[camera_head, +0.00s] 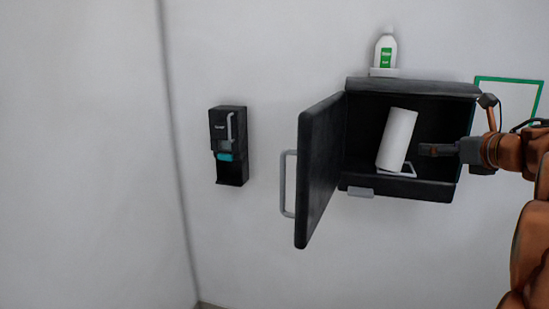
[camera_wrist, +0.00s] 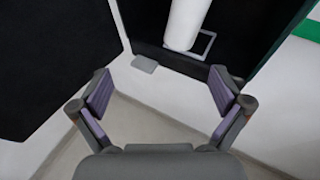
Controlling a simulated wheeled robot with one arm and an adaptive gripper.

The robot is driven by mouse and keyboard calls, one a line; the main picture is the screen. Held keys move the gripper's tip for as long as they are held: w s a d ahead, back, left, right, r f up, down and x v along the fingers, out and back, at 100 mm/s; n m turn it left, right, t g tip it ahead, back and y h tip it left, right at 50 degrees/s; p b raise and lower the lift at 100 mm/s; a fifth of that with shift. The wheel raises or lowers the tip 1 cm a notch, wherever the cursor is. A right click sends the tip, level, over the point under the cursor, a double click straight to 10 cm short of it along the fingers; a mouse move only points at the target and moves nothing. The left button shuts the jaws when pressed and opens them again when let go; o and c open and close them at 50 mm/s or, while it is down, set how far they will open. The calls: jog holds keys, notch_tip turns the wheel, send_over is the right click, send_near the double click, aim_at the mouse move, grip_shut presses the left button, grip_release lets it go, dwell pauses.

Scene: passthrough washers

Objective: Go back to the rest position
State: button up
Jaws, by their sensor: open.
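My gripper (camera_head: 428,150) is at the right of the head view, in front of the open black cabinet (camera_head: 412,86). In the wrist view my gripper (camera_wrist: 160,92) has its two fingers wide apart with nothing between them. A white cylinder (camera_head: 397,138) stands tilted inside the cabinet, on or against a small light frame (camera_head: 410,170). In the wrist view the white cylinder (camera_wrist: 184,22) is beyond the fingertips, apart from them. Its top is cut off there.
The cabinet door (camera_head: 318,170) with its grey handle (camera_head: 288,184) swings out to the left. A white bottle with a green label (camera_head: 386,52) stands above the cabinet. A black dispenser (camera_head: 229,145) hangs on the wall further left. A green-edged frame (camera_head: 508,79) is behind my arm.

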jog(key=d+r+m+t+h, duration=0.3)
jog(key=d+r+m+h, duration=0.4)
jog(key=m, duration=0.8)
jog(key=s+f+m+g+h, duration=0.55)
jog(key=s+f+m, duration=0.35)
jog(key=f+m, duration=0.4)
jog(key=s+a+f+m+g+y+p, duration=0.1)
jog(key=s+a+f+m+g+y, duration=0.6)
jog(key=s+a+f, duration=1.1)
notch_tip(320, 180, down, 3)
jog(key=s+m+g, duration=0.2)
jog(key=g, duration=0.1)
jog(key=shift+s+a+f, duration=0.2)
jog(key=s+a+f+g, duration=0.1)
jog(key=s+a, duration=0.1)
jog(key=s, duration=0.1)
jog(key=s+a+m+g+y, duration=0.1)
jog(key=s+a, duration=0.2)
jog(key=s+a+f+g+y, duration=0.1)
jog(key=s+a, duration=0.1)
jog(key=s, duration=0.1)
jog(key=shift+s+a+f+m+g+p, duration=0.3)
jog(key=shift+s+f+g, duration=0.05)
jog(key=shift+s, duration=0.05)
jog(key=shift+c, duration=0.2)
